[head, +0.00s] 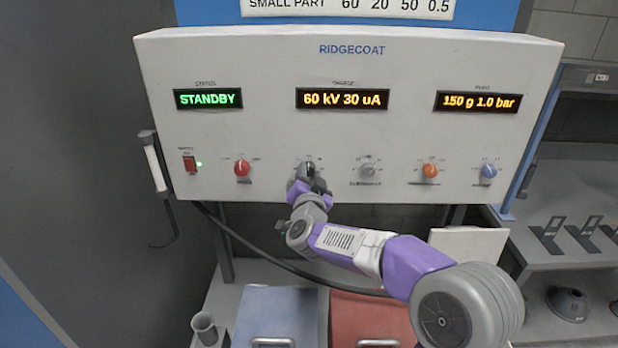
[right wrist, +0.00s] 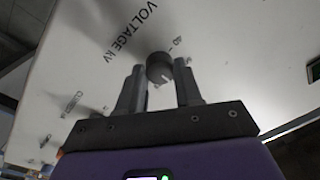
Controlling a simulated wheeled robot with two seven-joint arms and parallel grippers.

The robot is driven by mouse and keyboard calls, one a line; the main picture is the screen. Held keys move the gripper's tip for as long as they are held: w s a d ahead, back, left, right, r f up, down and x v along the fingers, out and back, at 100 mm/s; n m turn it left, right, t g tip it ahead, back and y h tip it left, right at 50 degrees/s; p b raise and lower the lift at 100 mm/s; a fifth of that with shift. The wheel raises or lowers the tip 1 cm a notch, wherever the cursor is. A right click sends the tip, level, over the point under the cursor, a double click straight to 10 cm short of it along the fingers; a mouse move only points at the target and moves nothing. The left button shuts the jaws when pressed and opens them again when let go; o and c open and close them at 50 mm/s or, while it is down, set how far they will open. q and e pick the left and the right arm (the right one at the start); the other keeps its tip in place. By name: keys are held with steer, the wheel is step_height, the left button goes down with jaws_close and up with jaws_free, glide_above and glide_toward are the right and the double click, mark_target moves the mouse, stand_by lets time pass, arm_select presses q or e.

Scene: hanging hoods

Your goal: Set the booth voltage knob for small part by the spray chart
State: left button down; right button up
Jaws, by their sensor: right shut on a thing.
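The voltage knob (head: 307,169) is a dark knob on the Ridgecoat panel, second from the left in the knob row. My right gripper (head: 306,182) is shut on it and partly hides it in the head view. In the right wrist view the black knob (right wrist: 159,66) sits between my two fingertips, under the printed words "VOLTAGE kV". The charge display (head: 342,99) reads "60 kV 30 uA". The spray chart (head: 350,7) is cut off by the top edge; its visible row reads "SMALL PART 60 20 50 0.5". My left gripper is out of view.
The row also holds a red knob (head: 242,168), a grey knob (head: 368,169), an orange knob (head: 430,170) and a blue knob (head: 489,171). The status display (head: 208,99) reads "STANDBY"; the feed display (head: 478,102) reads "150 g 1.0 bar".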

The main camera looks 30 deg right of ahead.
steer(key=o, duration=1)
steer(key=shift+o, duration=0.2)
steer(key=v, duration=0.7)
steer(key=shift+s, duration=0.25)
steer(key=shift+a, duration=0.1)
